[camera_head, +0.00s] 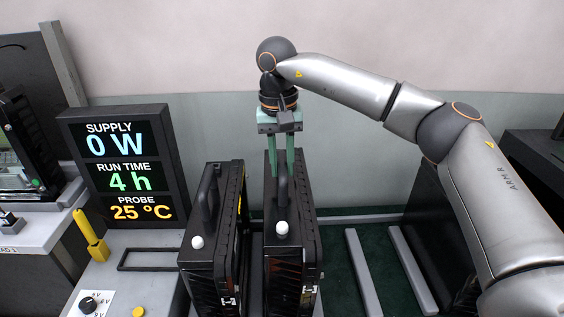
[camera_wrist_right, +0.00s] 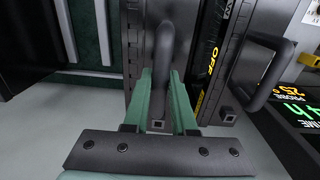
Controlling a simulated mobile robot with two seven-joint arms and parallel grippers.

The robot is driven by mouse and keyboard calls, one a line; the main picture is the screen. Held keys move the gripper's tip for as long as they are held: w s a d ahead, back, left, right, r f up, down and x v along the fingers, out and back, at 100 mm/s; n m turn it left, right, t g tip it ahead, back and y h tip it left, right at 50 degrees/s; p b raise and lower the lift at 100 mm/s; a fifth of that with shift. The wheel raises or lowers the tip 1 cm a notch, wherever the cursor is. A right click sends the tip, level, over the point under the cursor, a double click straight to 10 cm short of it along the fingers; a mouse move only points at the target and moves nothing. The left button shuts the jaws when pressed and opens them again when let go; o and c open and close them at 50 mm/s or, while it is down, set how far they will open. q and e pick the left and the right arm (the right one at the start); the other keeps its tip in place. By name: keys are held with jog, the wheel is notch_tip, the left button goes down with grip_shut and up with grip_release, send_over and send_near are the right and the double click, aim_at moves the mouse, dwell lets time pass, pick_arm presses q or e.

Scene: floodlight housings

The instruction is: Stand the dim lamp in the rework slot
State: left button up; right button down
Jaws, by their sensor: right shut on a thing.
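Two black floodlight housings stand upright side by side, each with a top handle and a white knob: a left one (camera_head: 213,262) and a right one (camera_head: 290,245). No lamp is lit, so I cannot tell which is the dim one. My right gripper (camera_head: 282,172) points down with its green fingers shut on the right housing's handle. In the right wrist view the fingers (camera_wrist_right: 166,80) sit on either side of that handle (camera_wrist_right: 165,45). The housings' lower ends are cut off, so I cannot tell whether the held one is lifted. My left gripper is not in view. No slot is readably marked as rework.
Grey rails (camera_head: 364,275) lie on a dark green surface right of the housings, with free room between them. A dark panel (camera_head: 425,235) stands beyond, partly behind my right arm. At left are a display (camera_head: 128,165) reading 0 W, a yellow tool (camera_head: 90,238) and a dial (camera_head: 90,303).

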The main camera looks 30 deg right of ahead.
jog(key=shift+f+b, duration=0.45)
jog(key=shift+f, duration=1.2)
dwell(2.2)
jog(key=c, duration=0.6)
grip_release()
jog(key=shift+s+f, duration=0.1)
jog(key=shift+c, duration=0.2)
jog(key=shift+s+d+f, duration=0.1)
jog(key=shift+f, duration=0.2)
jog(key=r, duration=1.3)
jog(key=shift+w+a+r, duration=0.1)
jog(key=shift+w+a, duration=0.1)
jog(key=shift+a, duration=0.1)
jog(key=shift+s, duration=0.1)
